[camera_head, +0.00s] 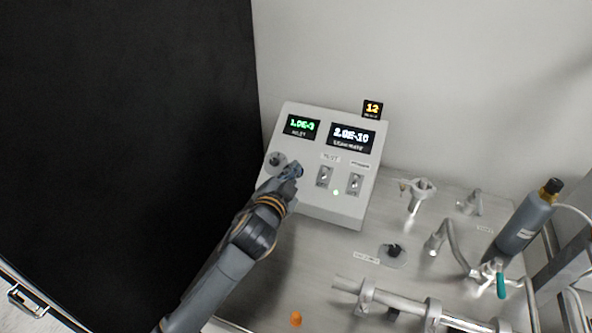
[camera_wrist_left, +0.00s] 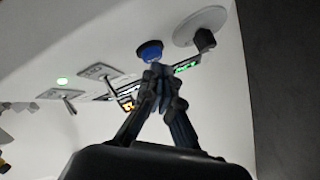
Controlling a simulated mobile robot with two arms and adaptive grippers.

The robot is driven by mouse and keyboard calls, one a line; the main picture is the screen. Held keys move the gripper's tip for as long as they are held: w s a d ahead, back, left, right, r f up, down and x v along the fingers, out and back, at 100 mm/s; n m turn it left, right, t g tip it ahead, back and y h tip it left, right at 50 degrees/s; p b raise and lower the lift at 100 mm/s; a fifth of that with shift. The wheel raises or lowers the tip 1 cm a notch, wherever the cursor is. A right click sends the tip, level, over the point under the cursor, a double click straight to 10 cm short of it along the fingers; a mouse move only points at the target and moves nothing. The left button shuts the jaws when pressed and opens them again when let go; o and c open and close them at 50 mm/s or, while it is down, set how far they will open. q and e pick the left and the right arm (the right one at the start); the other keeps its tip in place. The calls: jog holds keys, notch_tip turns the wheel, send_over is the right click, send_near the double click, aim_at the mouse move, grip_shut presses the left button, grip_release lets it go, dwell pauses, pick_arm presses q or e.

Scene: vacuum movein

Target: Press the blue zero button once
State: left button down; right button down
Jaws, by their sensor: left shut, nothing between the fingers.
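The blue button (camera_wrist_left: 150,51) shows in the left wrist view on the light panel face, beside a round dial with a dark knob (camera_wrist_left: 204,38). My left gripper (camera_wrist_left: 157,72) is shut and empty, with its fingertips at the lower edge of the button in that view; I cannot tell whether they touch it. In the head view my left gripper (camera_head: 294,170) is over the lower left of the grey control box (camera_head: 312,212) and hides most of the button. The box has a green display (camera_head: 302,127) and a white display (camera_head: 352,138). My right gripper is not in view.
Two toggle switches (camera_head: 325,177) and a green light (camera_head: 336,192) sit right of the gripper. A grey bottle (camera_head: 522,222), metal pipes (camera_head: 405,303) and fittings stand on the bench to the right. An orange piece (camera_head: 296,318) lies near the front.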

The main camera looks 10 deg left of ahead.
pick_arm(q)
jog(key=shift+w+f, duration=0.25)
jog(key=shift+f, duration=0.05)
dwell(0.4)
dwell(0.3)
jog(key=shift+s+r+p, duration=0.5)
jog(key=shift+r+p, duration=0.15)
jog(key=shift+p, duration=0.05)
jog(key=shift+s+a+r+p, duration=0.1)
jog(key=shift+s+r+p, duration=0.15)
jog(key=shift+r+p, duration=0.4)
jog(key=r+p, duration=0.1)
jog(key=s+p, duration=0.1)
jog(key=s+r+p, duration=0.1)
jog(key=shift+s+a+r, duration=0.25)
jog(key=shift+r, duration=0.1)
jog(key=shift+f, duration=0.1)
